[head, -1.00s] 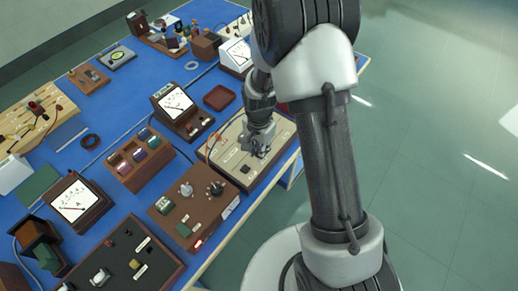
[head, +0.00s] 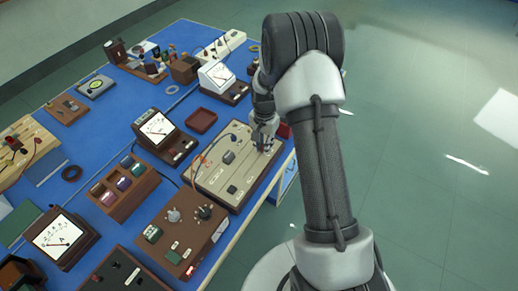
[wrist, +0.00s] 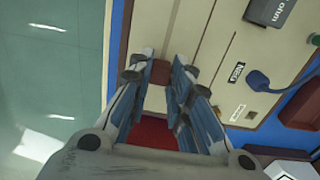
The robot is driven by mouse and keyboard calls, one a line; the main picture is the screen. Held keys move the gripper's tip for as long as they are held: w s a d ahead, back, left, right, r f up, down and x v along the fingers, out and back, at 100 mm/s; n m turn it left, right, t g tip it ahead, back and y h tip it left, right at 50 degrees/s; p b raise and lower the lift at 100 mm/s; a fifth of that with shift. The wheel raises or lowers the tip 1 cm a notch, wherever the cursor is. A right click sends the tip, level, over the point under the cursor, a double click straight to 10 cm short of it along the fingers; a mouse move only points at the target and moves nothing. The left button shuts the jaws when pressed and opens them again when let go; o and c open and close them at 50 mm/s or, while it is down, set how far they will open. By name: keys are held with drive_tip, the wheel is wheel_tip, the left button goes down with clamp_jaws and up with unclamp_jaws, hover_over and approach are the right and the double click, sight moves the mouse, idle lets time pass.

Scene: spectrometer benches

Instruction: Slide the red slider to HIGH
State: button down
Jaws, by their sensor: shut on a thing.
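The beige panel (head: 213,178) in a brown frame lies near the bench's right edge in the head view. My gripper (head: 266,149) points down at the panel's far right end. In the wrist view my gripper (wrist: 160,68) has its two fingers closed on a small dark red block, the red slider (wrist: 160,73), at the panel's edge. The slider is hidden by the fingers in the head view. Small white labels (wrist: 236,72) show on the panel; I cannot read them surely.
A red thing (head: 284,130) stands just beyond the panel's far end, close to my gripper. A blue lead (wrist: 258,80) and a dark knob (wrist: 270,12) are on the panel. Meters (head: 158,128) and a brown control box (head: 180,232) crowd the blue bench. Open floor lies right.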

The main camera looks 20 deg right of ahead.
drive_tip(key=shift+w+d, duration=0.15)
drive_tip(key=c, duration=1.5)
unclamp_jaws()
drive_tip(key=shift+r, duration=0.1)
wheel_tip(320, 180, up, 12)
drive_tip(key=shift+f, duration=0.1)
